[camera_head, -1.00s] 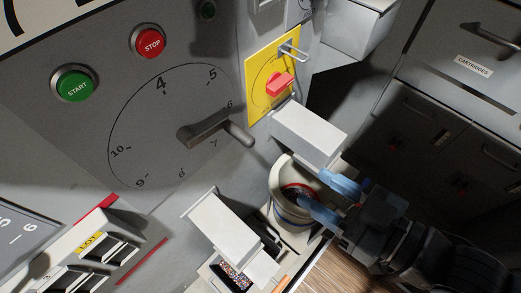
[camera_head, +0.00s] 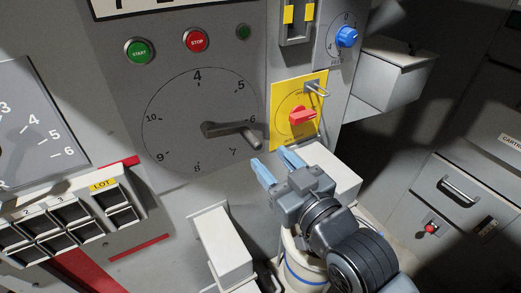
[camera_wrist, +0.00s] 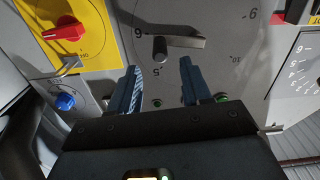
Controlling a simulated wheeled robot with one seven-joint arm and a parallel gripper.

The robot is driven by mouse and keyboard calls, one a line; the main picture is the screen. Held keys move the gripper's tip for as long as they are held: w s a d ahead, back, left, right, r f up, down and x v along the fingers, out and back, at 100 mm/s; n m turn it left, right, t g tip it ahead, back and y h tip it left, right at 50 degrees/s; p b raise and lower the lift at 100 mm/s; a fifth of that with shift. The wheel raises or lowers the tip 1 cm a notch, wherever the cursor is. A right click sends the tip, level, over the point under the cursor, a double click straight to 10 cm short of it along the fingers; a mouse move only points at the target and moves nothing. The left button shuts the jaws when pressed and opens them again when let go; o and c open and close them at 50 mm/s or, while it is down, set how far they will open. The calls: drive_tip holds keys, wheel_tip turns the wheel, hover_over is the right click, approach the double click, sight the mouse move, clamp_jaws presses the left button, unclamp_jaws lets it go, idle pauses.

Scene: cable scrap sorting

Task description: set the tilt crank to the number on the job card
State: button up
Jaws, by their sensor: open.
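The tilt crank (camera_head: 230,131) is a dark grey lever at the middle of a round dial (camera_head: 172,110) marked 4 to 10. Its arm points right, between 6 and 7, and a peg stands out at its end. In the wrist view the picture is turned over and the crank (camera_wrist: 184,42) shows just beyond the fingertips. My gripper (camera_head: 274,162) has blue fingers, open and empty, below and right of the crank peg, apart from it. The fingers also show in the wrist view (camera_wrist: 160,75). I cannot make out a job card.
A yellow plate with a red switch (camera_head: 302,117) and a metal hasp sits right of the dial. White boxes (camera_head: 222,245) jut out below it. Green START (camera_head: 139,51) and red STOP (camera_head: 197,40) buttons are above. A blue knob (camera_head: 346,37) is at upper right.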

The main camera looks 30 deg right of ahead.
sight(259, 147)
drive_tip(key=shift+w+p, duration=0.6)
drive_tip(key=shift+w, duration=2.95)
drive_tip(key=shift+c, duration=0.5)
clamp_jaws()
